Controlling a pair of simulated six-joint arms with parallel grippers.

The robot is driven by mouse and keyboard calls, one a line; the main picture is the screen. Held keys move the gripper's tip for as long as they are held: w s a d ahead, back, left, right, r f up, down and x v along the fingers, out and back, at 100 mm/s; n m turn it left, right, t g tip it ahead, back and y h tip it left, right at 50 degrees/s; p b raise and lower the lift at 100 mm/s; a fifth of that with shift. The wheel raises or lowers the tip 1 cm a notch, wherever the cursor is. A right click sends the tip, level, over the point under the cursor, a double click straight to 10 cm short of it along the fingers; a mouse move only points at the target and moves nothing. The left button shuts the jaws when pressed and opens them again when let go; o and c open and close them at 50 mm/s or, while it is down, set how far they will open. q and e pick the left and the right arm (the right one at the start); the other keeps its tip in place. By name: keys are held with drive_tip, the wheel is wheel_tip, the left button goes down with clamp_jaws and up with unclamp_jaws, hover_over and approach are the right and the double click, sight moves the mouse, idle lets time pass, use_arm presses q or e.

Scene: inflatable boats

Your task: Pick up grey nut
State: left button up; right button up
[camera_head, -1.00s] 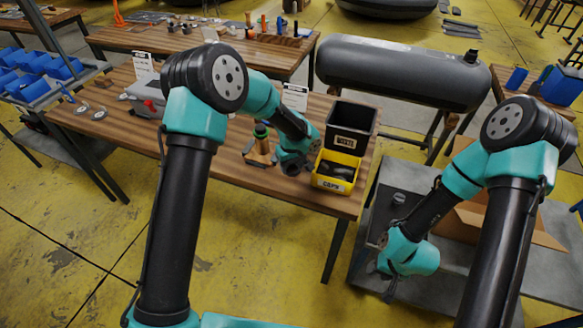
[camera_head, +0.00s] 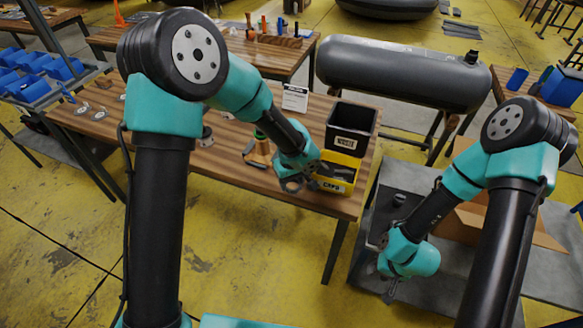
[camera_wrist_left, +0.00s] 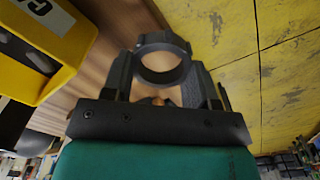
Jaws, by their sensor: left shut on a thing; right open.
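A dark grey ring-shaped nut (camera_wrist_left: 162,40) is between the fingers of my left gripper (camera_wrist_left: 162,72) in the left wrist view. The gripper is shut on it, with the ring's open hole facing the camera. In the head view my left gripper (camera_head: 292,181) is over the wooden table's front part, just left of the yellow caps bin. The nut is small and dark there. My right gripper (camera_head: 390,288) is open and empty, low over the grey mat at the right.
The yellow caps bin (camera_head: 336,186) stands in front of a black waste bin (camera_head: 349,120). A small stand with a green-topped part (camera_head: 259,150) is left of my left gripper. The wooden table's (camera_head: 228,175) front edge is close. A grey inflatable tube (camera_head: 400,72) lies behind.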

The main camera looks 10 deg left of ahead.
use_arm(q)
drive_tip(key=s, duration=0.5)
drive_tip(key=shift+s+d+r, duration=0.3)
drive_tip(key=shift+s+d, duration=0.1)
